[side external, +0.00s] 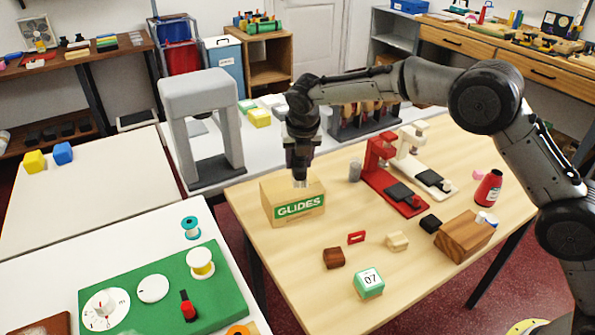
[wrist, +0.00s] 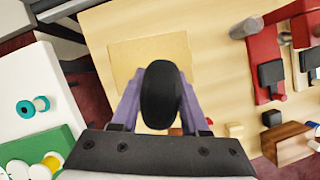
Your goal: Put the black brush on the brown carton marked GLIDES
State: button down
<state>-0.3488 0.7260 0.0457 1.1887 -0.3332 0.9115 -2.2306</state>
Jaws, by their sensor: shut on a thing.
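My gripper (side external: 300,182) points down at the brown carton (side external: 270,207) marked GLIDES. In the wrist view its fingers (wrist: 160,105) are shut on a rounded black thing, the black brush (wrist: 161,92). The brush shows end-on there, in front of the tan top of the carton (wrist: 130,55). In the side view I cannot make out the brush apart from the dark gripper. The fingertips overlap the carton's upper part in that view, and I cannot tell whether anything touches it.
Right of the carton stand a red press (side external: 380,170), a white press (side external: 412,150) and a grey cylinder (side external: 354,171). In front lie a brown block (side external: 334,258), a red frame (side external: 356,237) and a green-and-white cube (side external: 369,283). A grey arch (side external: 172,120) stands behind left.

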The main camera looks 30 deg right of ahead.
aim_at(298, 172)
jog(key=shift+w+f, duration=0.2)
jog(key=shift+f, duration=1.65)
jog(key=shift+f, duration=0.1)
jog(key=shift+c, duration=2.1)
grip_release()
jog(key=v, duration=1.2)
jog(key=shift+r, duration=0.2)
